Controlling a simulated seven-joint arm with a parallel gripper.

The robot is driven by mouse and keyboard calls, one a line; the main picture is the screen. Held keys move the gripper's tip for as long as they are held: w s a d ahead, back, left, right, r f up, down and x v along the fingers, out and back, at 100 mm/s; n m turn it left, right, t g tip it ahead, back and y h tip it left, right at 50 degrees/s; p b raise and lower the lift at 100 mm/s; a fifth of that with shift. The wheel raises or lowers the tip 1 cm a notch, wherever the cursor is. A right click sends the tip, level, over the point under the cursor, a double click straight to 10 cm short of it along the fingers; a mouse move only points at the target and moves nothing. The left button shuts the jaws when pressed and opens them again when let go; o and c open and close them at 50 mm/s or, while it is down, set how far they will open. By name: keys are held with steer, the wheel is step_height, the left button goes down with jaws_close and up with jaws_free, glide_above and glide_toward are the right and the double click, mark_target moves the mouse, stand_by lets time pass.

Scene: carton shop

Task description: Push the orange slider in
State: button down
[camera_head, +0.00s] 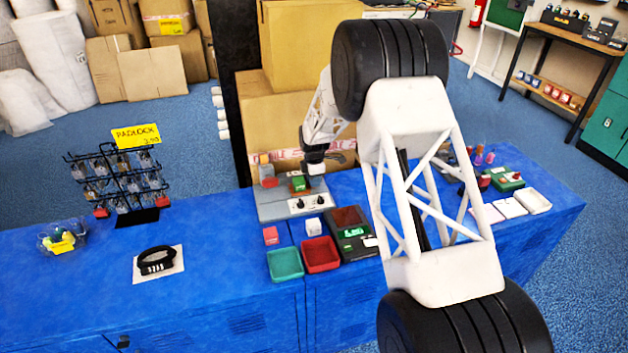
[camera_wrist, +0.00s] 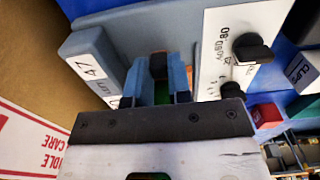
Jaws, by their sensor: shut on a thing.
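The grey fixture (camera_head: 272,208) stands on the blue bench, with a green block (camera_head: 298,184) and a red piece (camera_head: 269,182) on it. My gripper (camera_head: 314,168) is low over the fixture's far right part, close by the green block. In the wrist view, my gripper (camera_wrist: 157,75) points at the fixture (camera_wrist: 155,25), with a small dark thing between blue-grey sides. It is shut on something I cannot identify. A bit of green shows below, between the sides.
A white panel with black knobs (camera_head: 310,203) is at the fixture's front right; it also shows in the wrist view (camera_wrist: 232,22). A green tray (camera_head: 286,264) and a red tray (camera_head: 321,254) stand in front. Cartons (camera_head: 285,115) rise behind.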

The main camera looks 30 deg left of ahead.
mark_target(294, 181)
steer(key=shift+s, duration=0.1)
steer(key=s+a, duration=0.5)
steer(key=shift+s+a, duration=0.1)
steer(key=shift+a, duration=0.05)
stand_by(0.3)
steer(key=c, duration=1)
jaws_free()
steer(key=shift+c, duration=0.2)
steer(key=shift+r, duration=3.95)
